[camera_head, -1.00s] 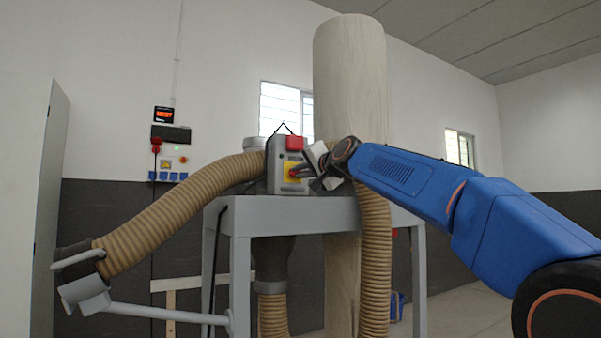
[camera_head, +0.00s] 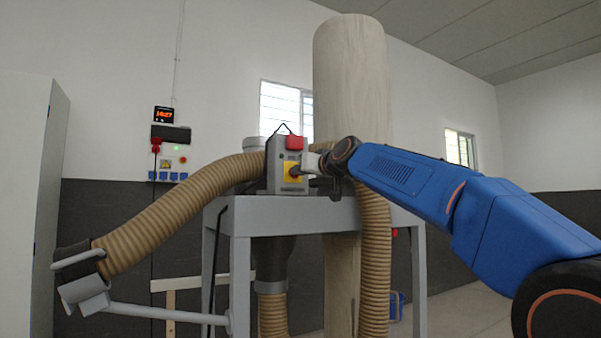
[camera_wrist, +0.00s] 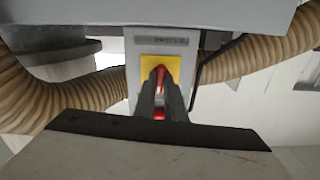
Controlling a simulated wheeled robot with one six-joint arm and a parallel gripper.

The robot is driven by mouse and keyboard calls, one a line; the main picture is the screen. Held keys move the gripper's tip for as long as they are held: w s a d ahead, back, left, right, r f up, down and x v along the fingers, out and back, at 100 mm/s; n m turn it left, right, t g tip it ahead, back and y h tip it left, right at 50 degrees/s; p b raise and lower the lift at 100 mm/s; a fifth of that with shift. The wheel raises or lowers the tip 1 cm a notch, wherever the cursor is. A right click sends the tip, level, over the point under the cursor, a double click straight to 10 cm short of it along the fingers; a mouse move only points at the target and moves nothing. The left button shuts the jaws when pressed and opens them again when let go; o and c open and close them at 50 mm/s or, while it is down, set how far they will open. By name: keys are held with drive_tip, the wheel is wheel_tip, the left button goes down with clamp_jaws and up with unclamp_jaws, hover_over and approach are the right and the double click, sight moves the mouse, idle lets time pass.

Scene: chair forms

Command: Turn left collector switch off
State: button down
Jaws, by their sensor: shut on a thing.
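The collector's grey switch box (camera_head: 287,179) stands on a grey metal stand, with a red block at its top and a yellow plate (camera_head: 288,172) on its front. In the wrist view the yellow plate (camera_wrist: 172,63) carries a red switch handle (camera_wrist: 160,80). My gripper (camera_head: 300,171) reaches the box from the right. In the wrist view its dark fingers (camera_wrist: 160,98) are shut on the red handle, one on each side, and cover much of it.
A ribbed tan hose (camera_head: 180,212) runs left from the collector, and another (camera_head: 374,262) hangs at the right. A tall pale filter bag (camera_head: 350,80) rises behind. The grey stand (camera_head: 285,213) is under the box. A wall panel (camera_head: 169,160) is at the back left.

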drive_tip(key=shift+f+n, duration=0.1)
drive_tip(key=shift+n, duration=0.5)
drive_tip(key=c, duration=1.8)
unclamp_jaws()
drive_tip(key=shift+d, duration=0.1)
drive_tip(key=v, duration=1.7)
drive_tip(key=shift+s+d, duration=0.1)
drive_tip(key=shift+s, duration=0.05)
